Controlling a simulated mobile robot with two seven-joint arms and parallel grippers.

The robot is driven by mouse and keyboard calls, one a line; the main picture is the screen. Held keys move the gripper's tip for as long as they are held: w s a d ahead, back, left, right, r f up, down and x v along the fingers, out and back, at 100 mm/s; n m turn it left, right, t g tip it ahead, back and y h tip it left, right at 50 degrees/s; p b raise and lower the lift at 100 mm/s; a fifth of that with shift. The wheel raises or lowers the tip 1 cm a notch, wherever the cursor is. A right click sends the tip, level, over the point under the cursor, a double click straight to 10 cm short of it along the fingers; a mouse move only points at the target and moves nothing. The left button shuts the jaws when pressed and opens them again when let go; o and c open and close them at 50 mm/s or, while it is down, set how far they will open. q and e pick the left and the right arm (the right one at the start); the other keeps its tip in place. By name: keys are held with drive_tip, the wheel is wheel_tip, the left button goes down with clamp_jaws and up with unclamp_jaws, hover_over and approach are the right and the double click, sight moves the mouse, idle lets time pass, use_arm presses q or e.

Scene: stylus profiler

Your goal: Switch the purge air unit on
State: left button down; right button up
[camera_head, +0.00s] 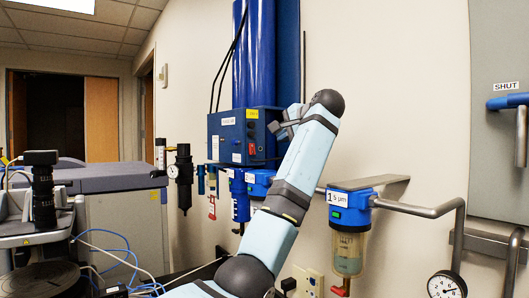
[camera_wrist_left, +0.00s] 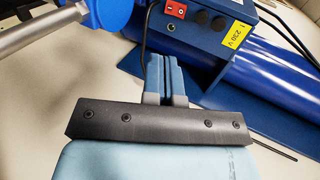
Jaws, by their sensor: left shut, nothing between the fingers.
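The purge air unit is a blue box (camera_head: 228,142) on the wall with tall blue cylinders above it. It carries a white label and a yellow label (camera_head: 252,113). In the left wrist view the blue box (camera_wrist_left: 215,22) shows a red rocker switch (camera_wrist_left: 173,10) with white marks, a small green round part (camera_wrist_left: 171,26) and a yellow 230 V label (camera_wrist_left: 240,33). My left gripper (camera_head: 274,130) is shut and empty at the box's right side. In the wrist view its fingers (camera_wrist_left: 165,60) point toward the switch, seemingly apart from it. The switch position is unclear.
A blue-topped filter (camera_head: 350,215) with a clear bowl and grey pipes stands right of my arm. A black regulator (camera_head: 183,178) with a gauge hangs left of the unit. A shut valve handle (camera_head: 508,102) is at far right. A grey cabinet (camera_head: 125,215) stands left.

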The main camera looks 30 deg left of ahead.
use_arm(q)
drive_tip(key=s, duration=0.1)
drive_tip(key=p, duration=0.5)
approach(253, 154)
drive_tip(key=x, duration=0.6)
drive_tip(key=shift+w+a, duration=0.1)
drive_tip(key=shift+a, duration=0.25)
drive_tip(key=shift+a+f, duration=0.15)
drive_tip(key=shift+a, duration=0.05)
drive_tip(key=shift+w, duration=0.15)
use_arm(e)
drive_tip(key=r, duration=0.3)
drive_tip(key=shift+s+d+r+m, duration=0.15)
drive_tip(key=shift+s+d+m, duration=0.15)
drive_tip(key=shift+s, duration=0.1)
